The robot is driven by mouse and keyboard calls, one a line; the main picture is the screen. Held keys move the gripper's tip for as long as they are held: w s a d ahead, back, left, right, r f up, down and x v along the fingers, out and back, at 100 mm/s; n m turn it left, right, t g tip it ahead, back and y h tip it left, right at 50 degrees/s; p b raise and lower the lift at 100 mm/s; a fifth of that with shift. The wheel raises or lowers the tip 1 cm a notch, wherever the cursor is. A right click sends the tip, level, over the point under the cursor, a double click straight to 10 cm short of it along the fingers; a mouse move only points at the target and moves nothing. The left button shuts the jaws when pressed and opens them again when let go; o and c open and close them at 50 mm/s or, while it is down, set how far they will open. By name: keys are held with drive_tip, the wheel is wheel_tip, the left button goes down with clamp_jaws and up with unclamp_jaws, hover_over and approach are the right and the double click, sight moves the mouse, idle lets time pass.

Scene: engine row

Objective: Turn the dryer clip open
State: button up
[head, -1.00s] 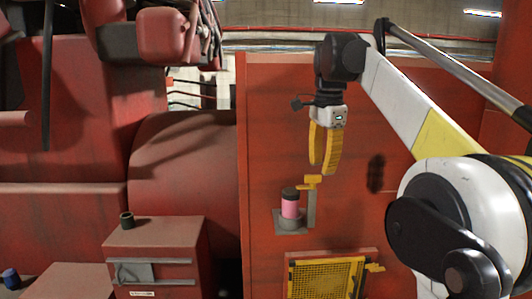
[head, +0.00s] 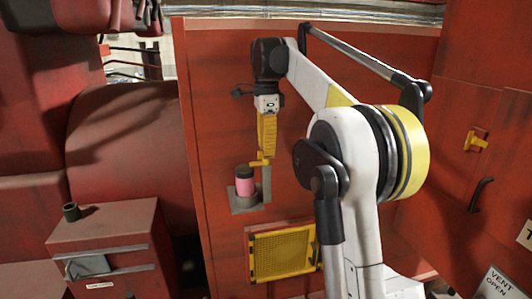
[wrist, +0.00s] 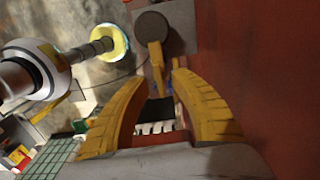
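The dryer is a pink canister (head: 245,187) with a dark cap, on a grey bracket against the red panel. Its yellow clip (head: 259,161) lies across the bracket top, beside the cap. My gripper (head: 266,156) points down just above the clip, its yellow fingers overlapping in the head view. In the wrist view my gripper (wrist: 163,73) has a gap between its fingertips. The yellow clip (wrist: 157,68) shows at that gap, below the round dark cap (wrist: 151,27). I cannot tell whether the fingers touch the clip.
A yellow grille (head: 284,253) sits low on the panel. On the right wall are another yellow latch (head: 476,141) and a black handle (head: 481,194). A red cabinet (head: 110,225) with a dark cup (head: 71,212) stands at the left. The red panel runs close along the right of the wrist view.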

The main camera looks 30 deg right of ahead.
drive_tip(key=shift+f, duration=0.9)
clamp_jaws()
drive_tip(key=shift+n, duration=0.4)
drive_tip(key=n, duration=0.3)
drive_tip(key=shift+n, duration=0.4)
drive_tip(key=n, duration=1.3)
drive_tip(key=shift+n, duration=0.3)
